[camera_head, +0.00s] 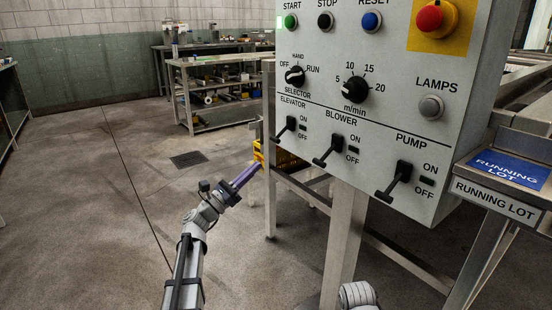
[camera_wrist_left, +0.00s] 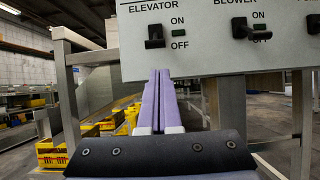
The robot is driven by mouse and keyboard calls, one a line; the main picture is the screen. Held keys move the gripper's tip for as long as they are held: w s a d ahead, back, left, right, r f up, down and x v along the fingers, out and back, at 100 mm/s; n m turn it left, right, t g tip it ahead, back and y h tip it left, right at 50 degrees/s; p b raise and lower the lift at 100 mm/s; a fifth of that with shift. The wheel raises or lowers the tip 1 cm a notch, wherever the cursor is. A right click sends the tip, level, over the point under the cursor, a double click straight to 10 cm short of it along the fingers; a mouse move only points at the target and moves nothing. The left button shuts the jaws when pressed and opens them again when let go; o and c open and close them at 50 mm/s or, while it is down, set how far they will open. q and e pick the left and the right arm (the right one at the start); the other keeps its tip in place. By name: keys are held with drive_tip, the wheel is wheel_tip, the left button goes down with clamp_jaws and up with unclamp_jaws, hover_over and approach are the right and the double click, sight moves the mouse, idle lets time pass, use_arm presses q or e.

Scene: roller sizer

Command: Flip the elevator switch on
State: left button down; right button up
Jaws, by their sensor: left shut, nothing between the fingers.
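The elevator switch (camera_head: 290,124) is a black lever on the lower left of the grey control panel (camera_head: 400,125). Its handle slants down toward the OFF label. In the left wrist view the elevator switch (camera_wrist_left: 155,33) is at the top centre, with its handle low beside OFF. My left gripper (camera_head: 261,164) has long purple fingers, shut and empty, below and left of the switch in the head view. In the left wrist view the closed fingers (camera_wrist_left: 159,74) point up toward the panel's lower edge, below the switch. They look apart from it. My right gripper is not in view.
The blower switch (camera_head: 329,149) and pump switch (camera_head: 399,180) are black levers to the right, both with handles down. The selector knob (camera_head: 295,76) is above the elevator switch. A panel leg (camera_head: 344,245) stands below. Open floor lies left of the panel.

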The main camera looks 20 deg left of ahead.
sight(282, 133)
use_arm(q)
drive_tip(key=shift+a, duration=0.2)
drive_tip(key=shift+r, duration=0.1)
drive_tip(key=p+x, duration=0.5)
drive_tip(key=x, duration=0.5)
idle(0.4)
